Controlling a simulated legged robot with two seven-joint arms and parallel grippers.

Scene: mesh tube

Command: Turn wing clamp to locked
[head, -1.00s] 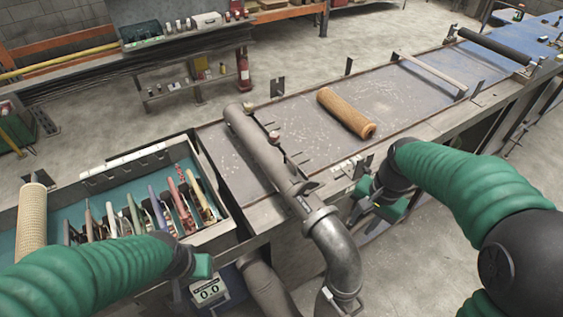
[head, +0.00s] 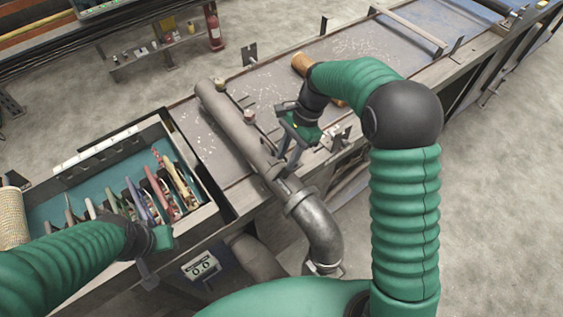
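A grey metal pipe (head: 235,128) lies across the near end of the bench and runs into a flanged elbow (head: 318,222). Small upright fittings stand along the pipe's right side. The wing clamp is not clearly distinguishable; small metal parts by the pipe's flanged end lie partly behind my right gripper. My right gripper (head: 287,147) is just above and right of the pipe near this end, its grey fingers apart and pointing down-left. I see nothing between them, and contact cannot be told. My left gripper (head: 148,272) hangs over the tray's front edge, with its fingers too unclear to judge.
A teal-lined tray (head: 95,150) holding several coloured hand tools stands left of the pipe. A small meter box (head: 201,267) sits below the tray. The bench's far part is largely clear.

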